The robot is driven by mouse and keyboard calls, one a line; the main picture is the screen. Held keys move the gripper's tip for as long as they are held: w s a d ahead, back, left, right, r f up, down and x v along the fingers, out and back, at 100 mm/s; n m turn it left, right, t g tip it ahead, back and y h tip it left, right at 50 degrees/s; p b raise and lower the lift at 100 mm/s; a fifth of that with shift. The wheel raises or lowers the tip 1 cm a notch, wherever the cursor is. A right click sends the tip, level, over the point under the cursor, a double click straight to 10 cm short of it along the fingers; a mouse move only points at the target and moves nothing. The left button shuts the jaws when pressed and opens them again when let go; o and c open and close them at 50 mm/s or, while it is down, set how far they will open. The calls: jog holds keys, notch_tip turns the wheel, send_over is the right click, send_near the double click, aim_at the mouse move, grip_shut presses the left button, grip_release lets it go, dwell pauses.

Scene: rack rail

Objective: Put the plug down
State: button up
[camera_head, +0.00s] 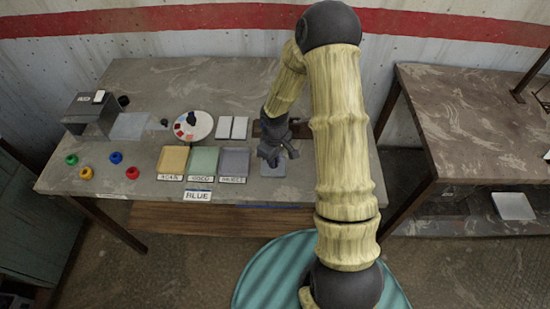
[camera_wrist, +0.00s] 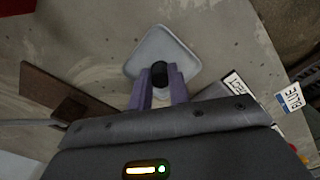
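The plug (camera_wrist: 159,74) shows in the wrist view as a dark, rounded piece between the two purple fingers of my gripper (camera_wrist: 159,90). The fingers are closed against its sides. Beyond it lies a pale grey square pad (camera_wrist: 150,48) with rounded corners. In the head view my gripper (camera_head: 277,156) is over the right part of the table, above the grey pad (camera_head: 272,171). The plug is hidden there by the gripper. I cannot tell whether the plug touches the pad.
Three labelled trays, yellow (camera_head: 173,160), green (camera_head: 203,161) and purple (camera_head: 235,162), stand left of the pad. A BLUE sign (camera_head: 198,196) is in front. A brown board (camera_wrist: 60,92) lies near my gripper. A disc (camera_head: 194,126) and several coloured rings are farther left.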

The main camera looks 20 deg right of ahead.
jog(key=o, duration=0.4)
jog(key=shift+a, duration=0.1)
jog(key=shift+o, duration=0.2)
jog(key=shift+w, duration=0.1)
jog(key=shift+r, duration=0.25)
notch_tip(320, 180, up, 12)
dwell(0.3)
